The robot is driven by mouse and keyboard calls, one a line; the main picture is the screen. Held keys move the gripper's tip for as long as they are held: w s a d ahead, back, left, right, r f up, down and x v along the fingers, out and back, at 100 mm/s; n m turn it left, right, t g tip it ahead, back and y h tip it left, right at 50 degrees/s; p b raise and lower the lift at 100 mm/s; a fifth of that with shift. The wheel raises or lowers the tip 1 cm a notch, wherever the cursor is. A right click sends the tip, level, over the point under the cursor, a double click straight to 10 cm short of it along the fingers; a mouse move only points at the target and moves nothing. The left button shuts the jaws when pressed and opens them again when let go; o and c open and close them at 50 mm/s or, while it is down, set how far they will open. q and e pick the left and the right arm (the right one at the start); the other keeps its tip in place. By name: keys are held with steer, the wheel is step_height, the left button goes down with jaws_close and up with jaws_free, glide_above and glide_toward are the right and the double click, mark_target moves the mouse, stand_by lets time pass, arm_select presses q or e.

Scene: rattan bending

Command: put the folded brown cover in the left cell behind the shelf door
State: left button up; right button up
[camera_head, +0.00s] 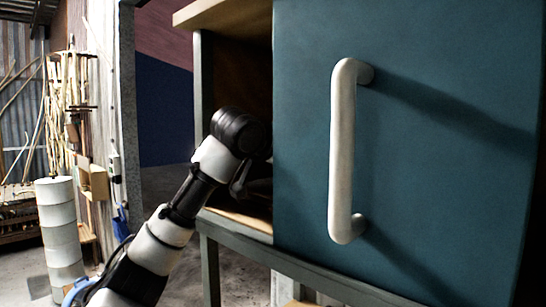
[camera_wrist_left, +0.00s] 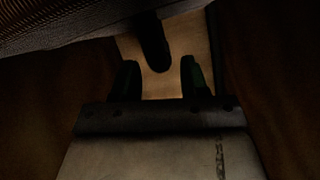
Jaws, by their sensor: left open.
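In the head view my left arm reaches into the opening at the left of the shelf (camera_head: 320,276). Its gripper (camera_head: 250,187) is mostly dark and partly hidden by the teal door (camera_head: 440,190), which covers the right side. In the left wrist view the left gripper (camera_wrist_left: 158,66) has its two dark fingers spread apart, with nothing clearly held between them. A dark brown, ribbed surface (camera_wrist_left: 60,25) fills the top left there; it may be the folded cover, but the picture is too dark to be sure. A dark rounded shape (camera_wrist_left: 154,42) lies just beyond the fingertips. My right gripper is not in view.
The door has a white vertical handle (camera_head: 343,150). A lit wooden board (camera_wrist_left: 198,35) shows beyond the fingers, with dark brown walls close on both sides. A grey post (camera_head: 128,110) and a stacked white cylinder (camera_head: 60,235) stand to the left, away from the shelf.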

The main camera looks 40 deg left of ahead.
arm_select(q)
steer(key=b+v, duration=0.3)
steer(key=v, duration=0.6)
steer(key=shift+s, duration=0.15)
stand_by(0.9)
